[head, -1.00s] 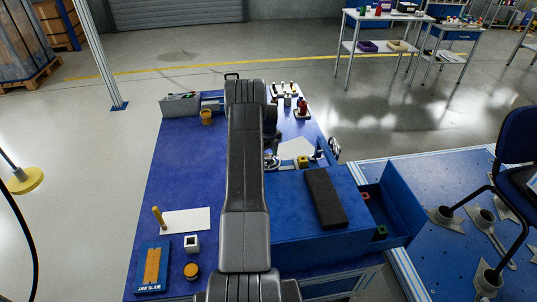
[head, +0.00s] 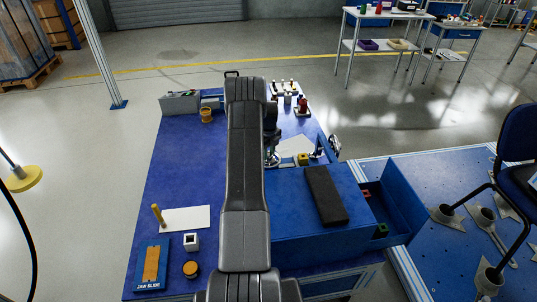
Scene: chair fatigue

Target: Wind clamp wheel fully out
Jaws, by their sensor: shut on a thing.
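My gripper (head: 272,158) is small in the head view, just right of my dark forearm and low over the back half of the blue bench. It is shut on a small silvery round part, which I take to be the clamp wheel. The fingers and most of that part are hidden or too small to make out. A separate silver ring-shaped part (head: 334,146) stands at the bench's right edge, apart from my gripper.
A yellow block (head: 303,159) lies right of my gripper. A blue box (head: 290,222) with a black pad (head: 326,196) stands in front of it. An open drawer (head: 398,208) juts right. A yellow cup (head: 206,115) and small bottles (head: 303,104) stand at the back.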

